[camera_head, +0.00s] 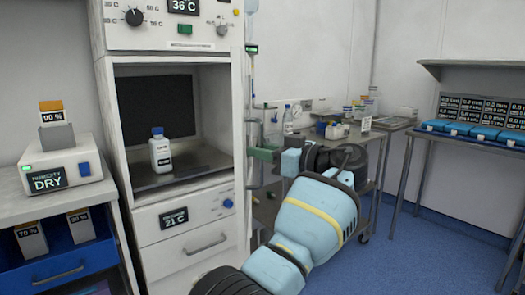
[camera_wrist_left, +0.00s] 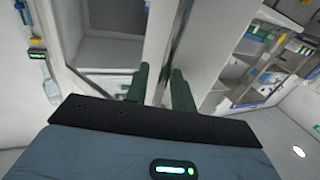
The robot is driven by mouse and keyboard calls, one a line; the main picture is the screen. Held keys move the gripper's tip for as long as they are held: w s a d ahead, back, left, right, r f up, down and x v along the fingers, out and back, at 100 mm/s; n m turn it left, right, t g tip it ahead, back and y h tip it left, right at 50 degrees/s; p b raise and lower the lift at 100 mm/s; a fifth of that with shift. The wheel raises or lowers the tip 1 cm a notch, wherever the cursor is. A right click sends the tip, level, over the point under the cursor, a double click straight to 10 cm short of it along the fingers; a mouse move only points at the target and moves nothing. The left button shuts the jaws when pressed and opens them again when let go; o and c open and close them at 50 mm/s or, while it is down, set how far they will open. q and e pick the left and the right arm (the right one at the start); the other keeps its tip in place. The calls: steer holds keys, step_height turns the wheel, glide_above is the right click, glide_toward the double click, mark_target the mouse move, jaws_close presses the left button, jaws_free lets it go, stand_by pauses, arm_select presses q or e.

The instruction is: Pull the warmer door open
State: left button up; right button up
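The warmer (camera_head: 175,212) is the tall white cabinet with a 36 °C display. Its middle compartment shows open, with a white blue-capped bottle (camera_head: 160,152) inside. The warmer door (camera_head: 240,110) stands swung out at the right side, seen nearly edge-on in the head view. My left gripper (camera_head: 264,154) is at the door's outer side, at mid-height. In the left wrist view its two green fingers (camera_wrist_left: 159,88) are a little apart, on either side of a narrow pale upright strip at the door. Whether they press on it is unclear. My right gripper is not in view.
A white "DRY" box (camera_head: 62,168) stands on a bench at the left, above a blue drawer (camera_head: 70,262). A cart with bottles (camera_head: 350,135) stands behind my left arm. A shelf with blue bins (camera_head: 470,130) is at the right. Blue floor (camera_head: 440,255) is clear there.

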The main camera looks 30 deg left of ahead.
arm_select(q)
steer(key=d, duration=0.7)
steer(key=shift+s+d+b, duration=0.25)
steer(key=shift+d+b, duration=0.1)
